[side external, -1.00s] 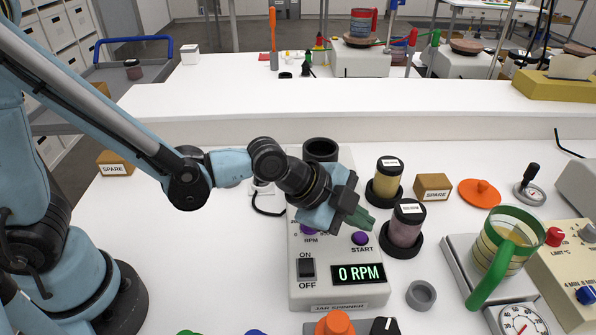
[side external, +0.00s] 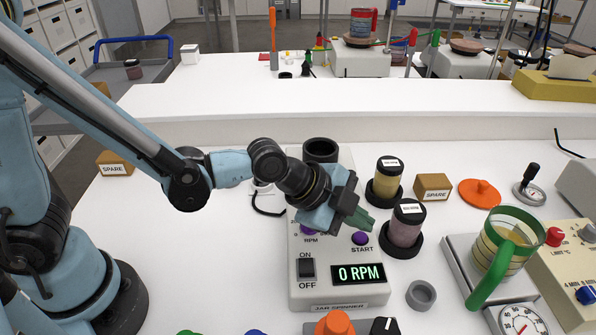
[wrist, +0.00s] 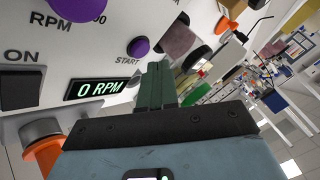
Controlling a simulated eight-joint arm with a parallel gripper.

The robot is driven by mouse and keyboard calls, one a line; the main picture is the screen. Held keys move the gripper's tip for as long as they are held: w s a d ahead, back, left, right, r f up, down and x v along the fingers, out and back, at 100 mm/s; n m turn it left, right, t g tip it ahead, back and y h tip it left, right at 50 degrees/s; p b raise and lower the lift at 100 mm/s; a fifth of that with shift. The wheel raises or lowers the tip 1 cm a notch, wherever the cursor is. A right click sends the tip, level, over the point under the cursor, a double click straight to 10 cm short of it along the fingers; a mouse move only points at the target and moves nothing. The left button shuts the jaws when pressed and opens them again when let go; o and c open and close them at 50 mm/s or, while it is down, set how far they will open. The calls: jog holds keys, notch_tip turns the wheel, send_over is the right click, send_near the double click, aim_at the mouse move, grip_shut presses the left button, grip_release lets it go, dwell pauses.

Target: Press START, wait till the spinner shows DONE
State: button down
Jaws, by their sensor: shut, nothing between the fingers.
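The jar spinner (side external: 306,292) is a grey box with a display (side external: 358,274) that reads 0 RPM; the display also shows in the wrist view (wrist: 97,88). Its purple START button (side external: 361,238) sits at the upper right of the panel and also shows in the wrist view (wrist: 138,46). My gripper (side external: 366,222) is shut and empty, its green fingertips just above START in the side view. In the wrist view the fingertips (wrist: 155,68) lie close below the button; I cannot tell whether they touch it. The ON/OFF switch (side external: 307,269) is left of the display. The RPM knob is partly hidden by my gripper.
Two jars, one yellow (side external: 388,180) and one pinkish (side external: 405,228), stand in black holders right of the spinner. A grey ring (side external: 421,295) lies in front of them. A green-handled jug (side external: 503,245) stands farther right.

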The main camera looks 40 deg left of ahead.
jog(key=shift+f, duration=0.35)
